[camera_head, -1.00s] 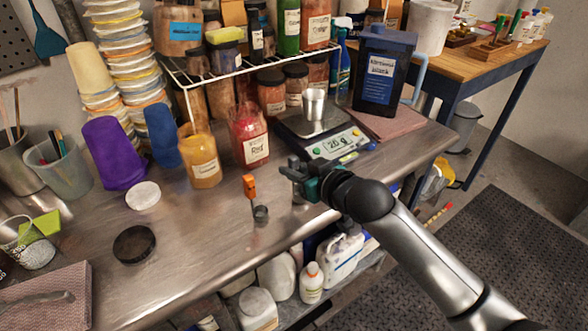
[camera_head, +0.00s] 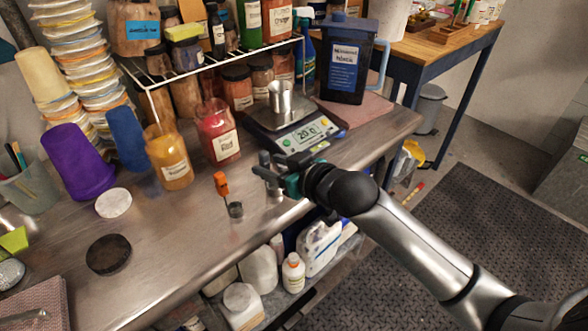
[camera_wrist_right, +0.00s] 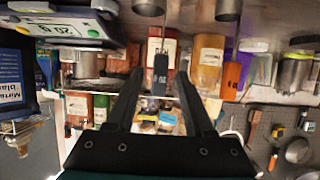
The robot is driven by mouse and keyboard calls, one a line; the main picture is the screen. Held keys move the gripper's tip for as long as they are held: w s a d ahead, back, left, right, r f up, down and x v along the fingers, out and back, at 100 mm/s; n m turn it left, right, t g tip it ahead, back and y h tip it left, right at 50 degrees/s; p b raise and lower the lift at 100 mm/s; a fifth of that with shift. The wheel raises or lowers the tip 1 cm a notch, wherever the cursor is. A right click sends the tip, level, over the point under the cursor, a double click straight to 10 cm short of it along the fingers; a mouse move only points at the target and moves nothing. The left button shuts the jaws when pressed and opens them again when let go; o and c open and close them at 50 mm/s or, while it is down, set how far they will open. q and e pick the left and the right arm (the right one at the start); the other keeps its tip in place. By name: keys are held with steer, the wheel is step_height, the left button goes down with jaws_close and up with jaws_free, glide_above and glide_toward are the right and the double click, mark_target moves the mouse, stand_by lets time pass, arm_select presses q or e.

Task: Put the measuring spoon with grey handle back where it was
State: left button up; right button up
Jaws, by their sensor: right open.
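The measuring spoon with grey handle stands upright at the counter's front part, with its metal bowl (camera_head: 274,190) low beside my right gripper (camera_head: 268,172). In the right wrist view, its dark grey handle (camera_wrist_right: 160,70) shows between and just beyond the open fingers (camera_wrist_right: 160,88). The fingers look apart from it, though contact is hard to judge. In the head view, my gripper partly hides the handle. A second spoon with an orange handle (camera_head: 221,185) stands to its left and also shows in the right wrist view (camera_wrist_right: 231,80). My left gripper is out of view.
A scale (camera_head: 300,130) with a metal cup (camera_head: 281,98) stands behind the gripper. Red (camera_head: 218,132) and yellow (camera_head: 168,158) jars stand behind the spoons. A black lid (camera_head: 108,254) and white lid (camera_head: 113,203) lie left. The counter between is clear.

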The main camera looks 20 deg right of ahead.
steer(key=p+v, duration=0.1)
steer(key=v, duration=0.8)
steer(key=shift+r, duration=0.1)
steer(key=shift+d, duration=0.1)
steer(key=s+d+f+m+g+h, duration=0.1)
steer(key=s+d+f+g, duration=0.15)
steer(key=f, duration=0.75)
steer(key=s+d+f+m+g+h, duration=0.15)
steer(key=d+f, duration=0.25)
steer(key=f, duration=0.6)
steer(key=s+d+f+m+g+h, duration=0.1)
steer(key=s+d+f+h, duration=0.15)
steer(key=f, duration=0.75)
steer(key=s+a+f+g, duration=0.1)
steer(key=s+f+g, duration=0.2)
steer(key=s+f, duration=0.8)
steer(key=s+a+f+g, duration=0.1)
steer(key=s+a+f, duration=0.1)
steer(key=s, duration=0.4)
steer(key=s+a+f+n+g, duration=0.1)
steer(key=s+a+f, duration=0.1)
steer(key=s+f, duration=0.2)
steer(key=s+a+f+n+g, duration=0.1)
steer(key=s+f, duration=0.3)
steer(key=s, duration=0.5)
steer(key=shift+a+g, duration=0.4)
steer(key=shift+a, duration=0.25)
steer(key=shift+s, duration=0.1)
steer(key=shift+c, duration=0.4)
